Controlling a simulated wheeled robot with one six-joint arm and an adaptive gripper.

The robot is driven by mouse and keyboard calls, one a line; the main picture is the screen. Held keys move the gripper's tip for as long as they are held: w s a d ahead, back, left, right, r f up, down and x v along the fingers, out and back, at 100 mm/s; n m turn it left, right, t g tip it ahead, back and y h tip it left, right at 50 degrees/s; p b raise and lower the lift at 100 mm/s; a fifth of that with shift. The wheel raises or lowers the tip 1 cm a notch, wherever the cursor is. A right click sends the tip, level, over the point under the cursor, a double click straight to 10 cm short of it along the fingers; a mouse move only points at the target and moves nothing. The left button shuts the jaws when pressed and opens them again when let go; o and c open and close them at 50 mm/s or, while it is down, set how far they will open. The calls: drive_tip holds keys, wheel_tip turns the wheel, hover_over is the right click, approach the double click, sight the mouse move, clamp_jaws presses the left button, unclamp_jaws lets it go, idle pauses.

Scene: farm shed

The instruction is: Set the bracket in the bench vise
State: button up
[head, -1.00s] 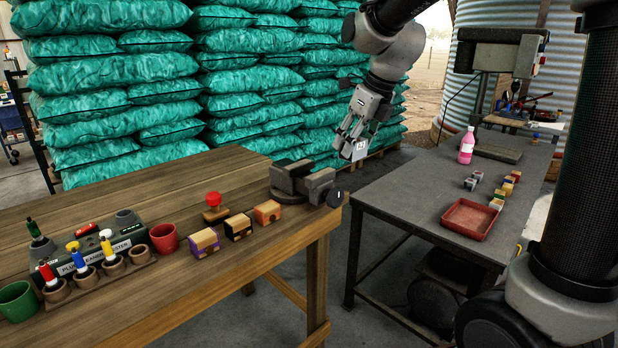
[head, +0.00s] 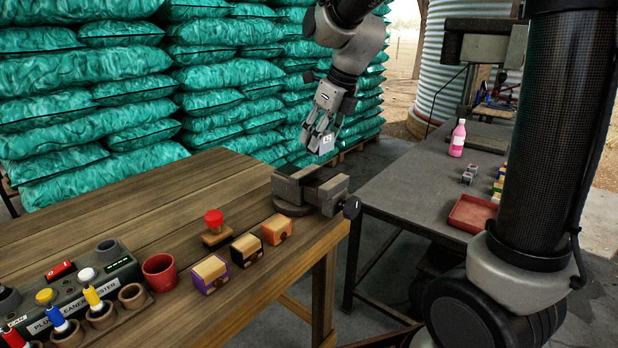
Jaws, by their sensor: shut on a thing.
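The grey bench vise (head: 309,191) sits at the right end of the wooden workbench (head: 180,190), with its handle at the right. My gripper (head: 323,138) is shut on a small pale, light-grey piece, the bracket (head: 327,143). It holds the bracket in the air above and slightly behind the vise, apart from it. The fingers hide part of the bracket. The gap between the vise jaws shows no object in it.
A grey table (head: 410,180) with a red tray (head: 471,212) and pink bottle (head: 457,138) stands right.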

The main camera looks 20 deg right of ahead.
wheel_tip(320, 180, down, 9)
drive_tip(key=shift+f, duration=0.15)
idle(0.4)
drive_tip(key=o, duration=1.1)
drive_tip(key=shift+c, duration=0.2)
drive_tip(key=v, duration=1.2)
drive_tip(key=s+d+f+n+h, duration=0.1)
drive_tip(key=s+d+n, duration=0.5)
drive_tip(key=s+n, duration=0.5)
drive_tip(key=s+d+f+n+h, duration=0.1)
drive_tip(key=s+d+n, duration=0.5)
drive_tip(key=s+n, duration=0.5)
drive_tip(key=n, duration=0.6)
drive_tip(key=shift+s+n+h, duration=0.3)
drive_tip(key=shift+n+h, duration=0.1)
